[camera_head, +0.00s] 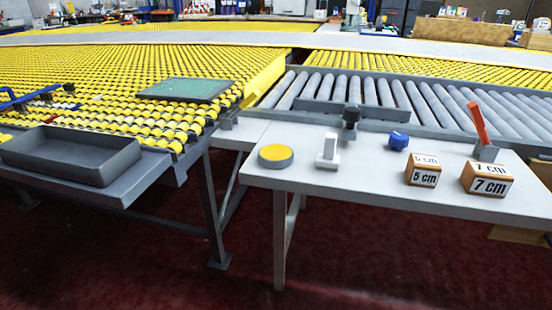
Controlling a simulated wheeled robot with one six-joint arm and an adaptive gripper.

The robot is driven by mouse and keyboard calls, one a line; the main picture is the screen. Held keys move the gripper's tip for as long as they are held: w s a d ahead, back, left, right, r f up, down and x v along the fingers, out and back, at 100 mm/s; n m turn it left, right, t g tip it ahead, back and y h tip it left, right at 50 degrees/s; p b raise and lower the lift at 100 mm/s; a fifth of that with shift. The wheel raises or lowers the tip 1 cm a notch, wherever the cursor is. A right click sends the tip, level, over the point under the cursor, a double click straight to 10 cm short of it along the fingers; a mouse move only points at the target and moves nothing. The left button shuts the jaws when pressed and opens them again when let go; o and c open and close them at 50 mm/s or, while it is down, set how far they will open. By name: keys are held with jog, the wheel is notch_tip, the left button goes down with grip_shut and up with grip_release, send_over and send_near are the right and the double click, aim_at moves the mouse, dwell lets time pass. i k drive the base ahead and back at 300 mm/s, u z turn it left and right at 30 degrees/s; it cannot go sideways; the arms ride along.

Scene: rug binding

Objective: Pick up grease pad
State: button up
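A round, flat pad with a yellow top and a grey rim (276,154) lies at the left end of the white table. It looks most like the grease pad, but no label shows to confirm this. It stands apart from the things to its right, and nothing covers it. My gripper is not in view.
On the white table (335,180) stand a white block with a post (327,153), a dark knobbed piece (350,122), a blue piece (398,140), boxes marked 5 cm (423,170) and 7 cm (487,178), and a red-handled tool (479,126). A grey tray (75,168) sits left.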

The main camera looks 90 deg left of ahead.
aim_at(328, 161)
jog(key=u, duration=3.1)
jog(key=k, duration=0.35)
jog(key=z, duration=0.7)
jog(key=i, duration=0.6)
jog(key=u, duration=0.2)
